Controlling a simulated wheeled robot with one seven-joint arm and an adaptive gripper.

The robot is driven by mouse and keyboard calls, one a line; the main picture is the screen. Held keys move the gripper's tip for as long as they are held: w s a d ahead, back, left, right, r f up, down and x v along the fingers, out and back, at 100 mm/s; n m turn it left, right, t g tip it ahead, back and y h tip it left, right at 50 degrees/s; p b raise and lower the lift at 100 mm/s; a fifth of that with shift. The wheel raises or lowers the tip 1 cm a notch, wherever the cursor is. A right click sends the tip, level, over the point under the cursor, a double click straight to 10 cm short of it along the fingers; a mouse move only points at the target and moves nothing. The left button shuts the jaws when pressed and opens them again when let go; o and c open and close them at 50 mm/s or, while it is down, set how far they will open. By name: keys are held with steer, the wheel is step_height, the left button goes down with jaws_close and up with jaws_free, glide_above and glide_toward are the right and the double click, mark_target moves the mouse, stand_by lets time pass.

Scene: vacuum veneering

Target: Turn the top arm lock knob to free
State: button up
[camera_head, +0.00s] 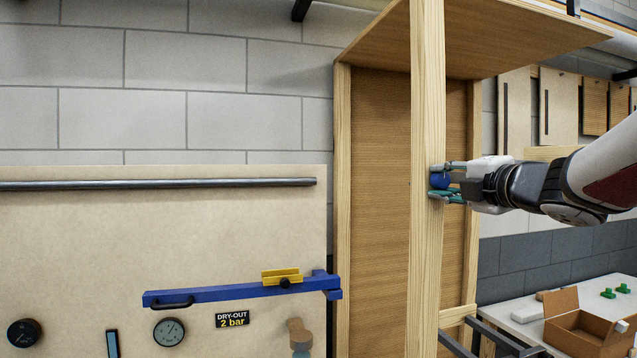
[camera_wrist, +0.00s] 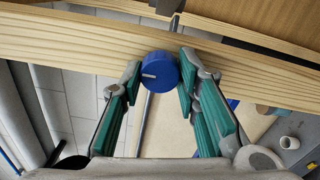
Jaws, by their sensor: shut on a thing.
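The lock knob (camera_head: 439,181) is a round blue knob at the front wooden upright (camera_head: 427,90), in the middle right of the head view. In the wrist view the knob (camera_wrist: 161,72) shows its blue face with a short white mark pointing left. My gripper (camera_head: 446,182) reaches in from the right, with one finger above the knob and one below. In the wrist view my gripper (camera_wrist: 160,78) has its green-padded fingers on either side of the knob, shut on it. The fingers hide part of its rim. I see no lettering by the knob.
A blue bar (camera_head: 235,293) with a yellow bracket (camera_head: 281,275) sits low in front of a pale panel (camera_head: 100,235). Gauges and a dry-out sign (camera_head: 232,319) are below. A white table (camera_head: 520,312) with an open cardboard box (camera_head: 580,325) stands at lower right.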

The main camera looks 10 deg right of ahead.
stand_by(0.4)
steer(key=o, duration=1.2)
steer(key=s, duration=1.2)
steer(key=shift+d, duration=0.2)
